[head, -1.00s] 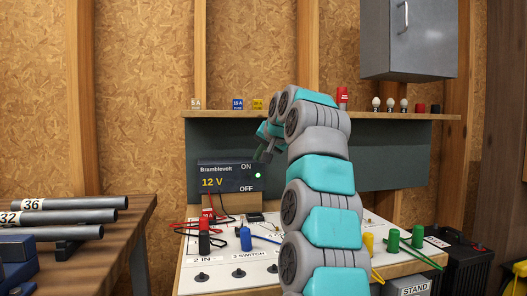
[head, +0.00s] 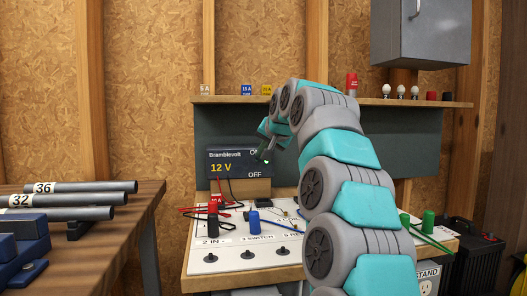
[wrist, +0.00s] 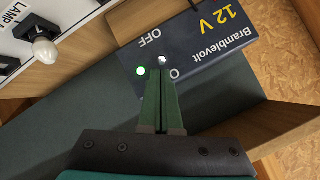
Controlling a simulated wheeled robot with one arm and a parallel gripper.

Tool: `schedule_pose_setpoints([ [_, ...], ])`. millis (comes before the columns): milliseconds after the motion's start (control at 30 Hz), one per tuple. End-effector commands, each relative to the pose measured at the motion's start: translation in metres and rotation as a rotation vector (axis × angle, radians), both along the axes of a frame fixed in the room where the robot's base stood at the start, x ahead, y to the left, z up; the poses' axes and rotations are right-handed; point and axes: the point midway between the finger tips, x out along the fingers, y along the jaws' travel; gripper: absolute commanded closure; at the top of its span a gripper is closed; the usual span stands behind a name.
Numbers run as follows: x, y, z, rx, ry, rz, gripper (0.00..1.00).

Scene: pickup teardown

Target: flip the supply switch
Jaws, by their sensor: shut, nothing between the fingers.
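The supply is a dark blue box (head: 236,184) marked Bramblevolt, with a yellow 12 V display and ON above OFF at its right side. A green light (wrist: 141,71) glows beside the switch. The supply switch (wrist: 162,60) shows in the wrist view as a small pale metal tip between the OFF and ON labels; which way it leans I cannot tell. My gripper (wrist: 163,74) is shut and empty, its fingertips right at the switch; whether they touch it is unclear. In the head view my gripper (head: 263,154) partly covers ON.
A bench board (head: 230,262) with leads, plugs and knobs lies below the supply. A shelf (head: 325,101) with small items runs above. A lamp bulb (wrist: 46,50) shows in the wrist view. Pipes (head: 75,200) lie on a table at left.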

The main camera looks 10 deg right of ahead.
Motion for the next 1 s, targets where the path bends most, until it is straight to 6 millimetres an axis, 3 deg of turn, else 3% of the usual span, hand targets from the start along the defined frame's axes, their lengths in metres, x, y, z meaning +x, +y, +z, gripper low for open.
schedule_pose_setpoints([
  [1000, -0.0044, -0.0002, -0.0077, 0.001, -0.1, 0.0, 1.0],
])
